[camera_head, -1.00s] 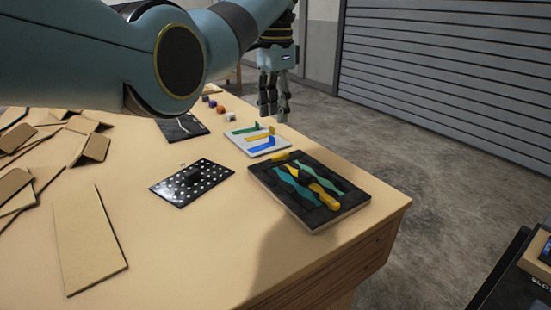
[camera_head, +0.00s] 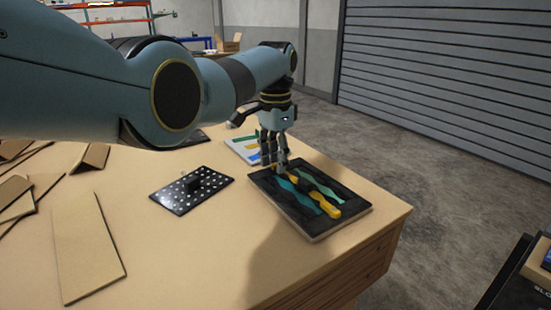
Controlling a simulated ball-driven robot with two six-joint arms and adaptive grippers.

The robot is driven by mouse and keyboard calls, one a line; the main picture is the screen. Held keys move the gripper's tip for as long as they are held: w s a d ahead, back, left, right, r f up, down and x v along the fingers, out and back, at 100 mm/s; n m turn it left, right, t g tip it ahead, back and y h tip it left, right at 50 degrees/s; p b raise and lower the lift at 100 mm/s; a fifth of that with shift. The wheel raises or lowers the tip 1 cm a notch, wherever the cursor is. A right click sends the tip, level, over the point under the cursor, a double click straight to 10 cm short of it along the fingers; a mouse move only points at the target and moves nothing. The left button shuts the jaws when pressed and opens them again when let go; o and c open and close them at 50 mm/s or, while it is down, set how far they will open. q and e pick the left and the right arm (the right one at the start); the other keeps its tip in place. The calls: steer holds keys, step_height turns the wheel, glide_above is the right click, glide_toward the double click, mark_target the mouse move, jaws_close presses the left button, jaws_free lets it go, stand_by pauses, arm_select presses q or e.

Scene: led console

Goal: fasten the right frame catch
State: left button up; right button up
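A black tray-like frame (camera_head: 345,217) lies near the right edge of the table, with wavy teal strips (camera_head: 318,183) and a yellow-and-black bar (camera_head: 327,207) on it. I cannot tell for certain which part is the right frame catch. My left gripper (camera_head: 274,167) points down at the far-left end of the frame, its fingertips over or just behind that edge. Its fingers hide part of that edge; whether they touch it or are closed on something does not show. My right gripper is not in view.
A black panel with white dots (camera_head: 212,184) lies left of the frame. A pale board with coloured pieces (camera_head: 241,147) is behind. Cardboard pieces (camera_head: 88,245) cover the left side. The front middle of the table is clear; its right edge is close to the frame.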

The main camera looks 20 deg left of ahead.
arm_select(q)
jaws_close()
